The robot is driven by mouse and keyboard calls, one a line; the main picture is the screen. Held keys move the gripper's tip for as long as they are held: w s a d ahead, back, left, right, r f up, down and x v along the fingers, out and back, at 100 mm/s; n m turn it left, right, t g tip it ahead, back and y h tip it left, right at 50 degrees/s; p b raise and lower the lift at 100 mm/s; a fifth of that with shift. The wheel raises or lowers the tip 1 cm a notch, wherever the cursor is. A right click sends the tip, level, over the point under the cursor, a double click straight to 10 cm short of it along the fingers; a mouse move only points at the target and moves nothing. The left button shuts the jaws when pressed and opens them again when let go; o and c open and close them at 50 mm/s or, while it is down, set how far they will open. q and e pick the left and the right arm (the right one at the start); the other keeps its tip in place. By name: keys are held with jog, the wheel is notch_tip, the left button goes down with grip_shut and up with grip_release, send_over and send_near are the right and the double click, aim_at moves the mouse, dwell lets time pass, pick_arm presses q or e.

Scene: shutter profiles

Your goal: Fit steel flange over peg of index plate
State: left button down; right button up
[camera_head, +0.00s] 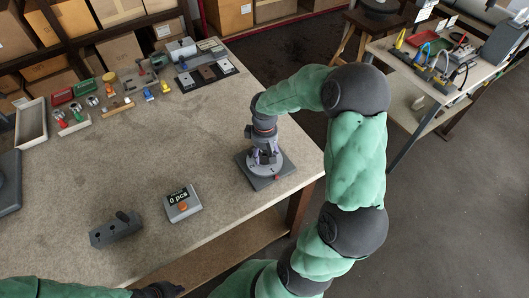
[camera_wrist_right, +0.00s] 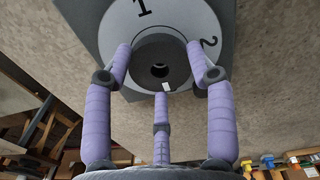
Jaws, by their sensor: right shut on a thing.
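The index plate (camera_head: 283,166) stands near the table's right front edge, a grey square base with a pale numbered dial. In the right wrist view its dial (camera_wrist_right: 190,14) shows the numbers 1 and 2. My right gripper (camera_head: 266,156) points down over the dial; its three purple fingers (camera_wrist_right: 162,85) close around the dark round steel flange (camera_wrist_right: 160,52). A dark hole shows in the flange's middle, with a small white mark at its near rim. I cannot tell whether the peg is inside it. My left gripper (camera_head: 160,290) is partly visible at the bottom edge, its fingers unclear.
A counter box (camera_head: 183,204) reading "0 pcs" and a dark grey block (camera_head: 116,229) lie left of the index plate. Several small tools and trays stand at the table's back left. The table's middle is clear. A second table (camera_head: 425,85) stands at the right.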

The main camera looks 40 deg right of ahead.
jog(key=shift+f+b, duration=0.35)
jog(key=shift+f, duration=0.2)
jog(key=o, duration=1.6)
notch_tip(320, 180, up, 12)
